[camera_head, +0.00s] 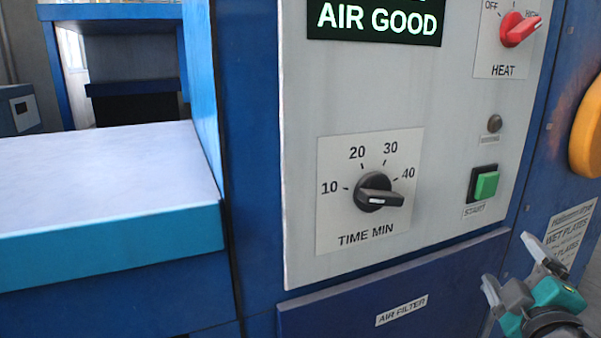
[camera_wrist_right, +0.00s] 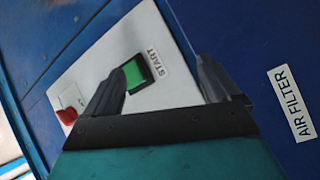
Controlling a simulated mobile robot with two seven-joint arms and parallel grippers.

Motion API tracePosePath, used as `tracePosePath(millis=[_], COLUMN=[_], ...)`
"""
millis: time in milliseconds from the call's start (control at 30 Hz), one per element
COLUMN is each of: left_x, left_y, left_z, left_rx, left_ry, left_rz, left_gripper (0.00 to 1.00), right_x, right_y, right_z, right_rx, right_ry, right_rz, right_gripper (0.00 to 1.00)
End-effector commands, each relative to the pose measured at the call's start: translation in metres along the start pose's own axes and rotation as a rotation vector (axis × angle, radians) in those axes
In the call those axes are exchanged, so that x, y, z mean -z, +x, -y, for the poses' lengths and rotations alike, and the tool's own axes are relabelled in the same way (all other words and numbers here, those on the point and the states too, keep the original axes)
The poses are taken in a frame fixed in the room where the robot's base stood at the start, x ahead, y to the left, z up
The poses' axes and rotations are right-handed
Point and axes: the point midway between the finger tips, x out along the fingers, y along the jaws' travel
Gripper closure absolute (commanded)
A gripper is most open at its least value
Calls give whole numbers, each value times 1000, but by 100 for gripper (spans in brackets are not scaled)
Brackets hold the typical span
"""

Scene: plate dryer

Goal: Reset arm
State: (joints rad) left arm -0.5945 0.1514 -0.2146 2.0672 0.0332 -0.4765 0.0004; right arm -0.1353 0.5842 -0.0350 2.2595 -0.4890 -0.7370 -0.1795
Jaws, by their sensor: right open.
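My right gripper (camera_head: 509,262) is at the lower right of the head view, in front of the blue machine and below the control panel (camera_head: 303,120). Its two fingers are spread and nothing is between them. In the right wrist view the open fingers (camera_wrist_right: 160,68) frame the green START button (camera_wrist_right: 136,74), which lies beyond them on the panel. In the head view the button (camera_head: 486,186) is above the gripper, with a visible gap. My left gripper is not in view.
The panel carries a black time knob (camera_head: 378,192), a red heat knob (camera_head: 518,31) turned toward high, and a lit "AIR GOOD" display (camera_head: 375,18). The AIR FILTER door (camera_head: 340,315) is below. A pale-topped surface (camera_head: 100,185) extends left; a yellow part (camera_head: 588,130) is at right.

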Motion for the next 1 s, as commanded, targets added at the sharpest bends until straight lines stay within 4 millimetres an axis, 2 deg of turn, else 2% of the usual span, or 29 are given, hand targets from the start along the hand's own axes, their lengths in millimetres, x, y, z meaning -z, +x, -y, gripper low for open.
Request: tracePosePath(millis=[33,100,200,300,500,700,1000], left_x=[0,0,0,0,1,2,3], left_y=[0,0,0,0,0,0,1], left_z=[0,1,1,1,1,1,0], left_rx=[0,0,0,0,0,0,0], left_ry=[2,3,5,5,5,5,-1], left_rz=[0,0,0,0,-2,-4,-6], left_gripper=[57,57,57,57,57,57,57], right_x=[-14,-28,-40,-43,-38,-24,-12], right_y=[-19,-47,-93,-134,-205,-270,-238], right_z=[36,78,129,165,206,229,259], right_rx=[108,247,429,575,798,993,940], right_ry=[109,238,386,486,617,709,779], right_rz=[96,227,400,536,742,913,732], right_gripper=[11,11,11,11,11,11,11])
